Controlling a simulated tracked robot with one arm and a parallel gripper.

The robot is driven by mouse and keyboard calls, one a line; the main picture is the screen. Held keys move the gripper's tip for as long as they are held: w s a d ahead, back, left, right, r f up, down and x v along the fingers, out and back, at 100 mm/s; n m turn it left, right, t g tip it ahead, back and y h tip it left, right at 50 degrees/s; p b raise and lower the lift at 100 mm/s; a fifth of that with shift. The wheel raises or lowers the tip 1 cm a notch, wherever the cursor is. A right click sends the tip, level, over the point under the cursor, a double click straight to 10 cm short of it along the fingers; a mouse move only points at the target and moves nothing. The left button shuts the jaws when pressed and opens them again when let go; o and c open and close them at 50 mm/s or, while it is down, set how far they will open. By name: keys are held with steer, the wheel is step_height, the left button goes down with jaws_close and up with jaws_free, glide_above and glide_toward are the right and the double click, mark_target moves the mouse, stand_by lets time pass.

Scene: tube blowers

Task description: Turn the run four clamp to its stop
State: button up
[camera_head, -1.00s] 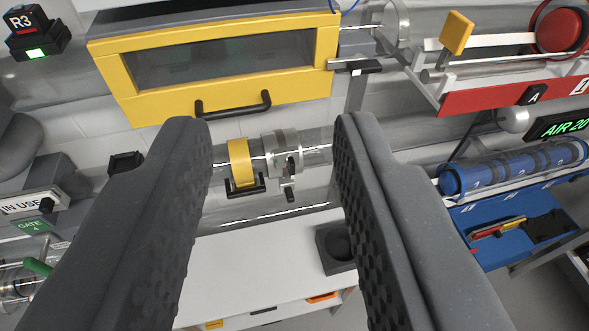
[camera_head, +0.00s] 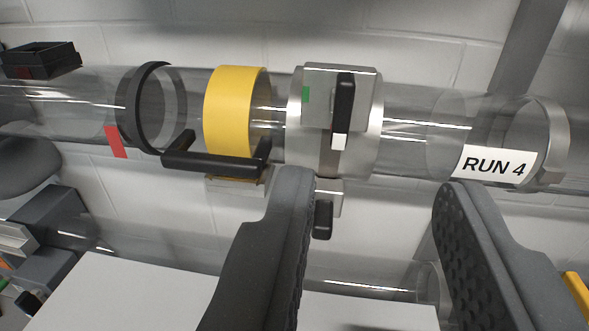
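The run four clamp (camera_head: 374,135) is a silver band around a clear horizontal tube (camera_head: 410,122), right of the picture's middle line. Its plate has a black lever (camera_head: 344,98) with a white tip and a small green mark at its left. A second black handle end (camera_head: 323,220) hangs below the band. A white RUN 4 label (camera_head: 497,166) is on the tube to the right. My gripper (camera_head: 375,185) is open and empty. Its left finger tip overlaps the clamp's lower edge in the picture; I cannot tell if they touch. The right finger is below the label.
A yellow collar (camera_head: 230,110) with a black bar handle (camera_head: 215,165) sits left of the clamp. Further left are a black ring (camera_head: 133,108) and a red mark (camera_head: 116,141). A white surface (camera_head: 120,295) lies below. A grey post (camera_head: 528,45) stands at the upper right.

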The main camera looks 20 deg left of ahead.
mark_target(344, 103)
steer(key=shift+w+a+f+b, duration=0.35)
steer(key=shift+w+a, duration=0.2)
steer(key=shift+w, duration=1.65)
steer(key=shift+w+a+f+b, duration=0.35)
steer(key=shift+w+a, duration=0.2)
steer(key=shift+w, duration=1.65)
steer(key=shift+w+a+f+b, duration=0.35)
steer(key=shift+w+a, duration=0.2)
steer(key=shift+w, duration=1.65)
jaws_close()
